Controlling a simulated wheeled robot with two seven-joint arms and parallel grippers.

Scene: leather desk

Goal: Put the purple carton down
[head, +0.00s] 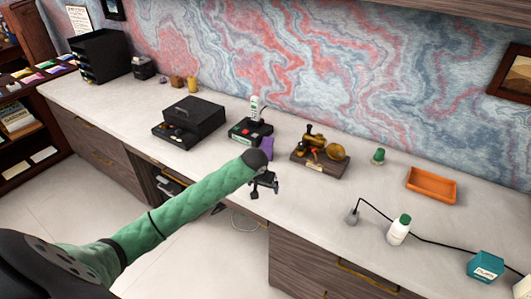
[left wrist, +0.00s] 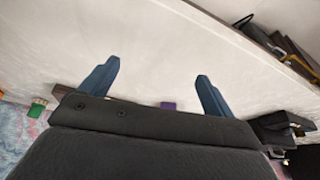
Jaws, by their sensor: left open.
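The purple carton (head: 267,146) is on the pale desk top (head: 310,196), just behind the end of my left arm, which hides part of it. In the left wrist view the purple carton (left wrist: 168,106) shows as a small patch above the dark gripper body, apart from the fingers. My left gripper (head: 264,185) is near the desk's front edge, in front of the carton. Its two blue fingers (left wrist: 157,72) are spread wide with nothing between them. My right gripper is not in view.
A black device with coloured buttons (head: 249,132) stands left of the carton. A dark box (head: 188,122) is farther left. A brass-and-black model (head: 320,155) stands to the right. An orange tray (head: 432,185), white bottle (head: 398,231) and teal box (head: 485,266) are farther right. Desk in front of the model is clear.

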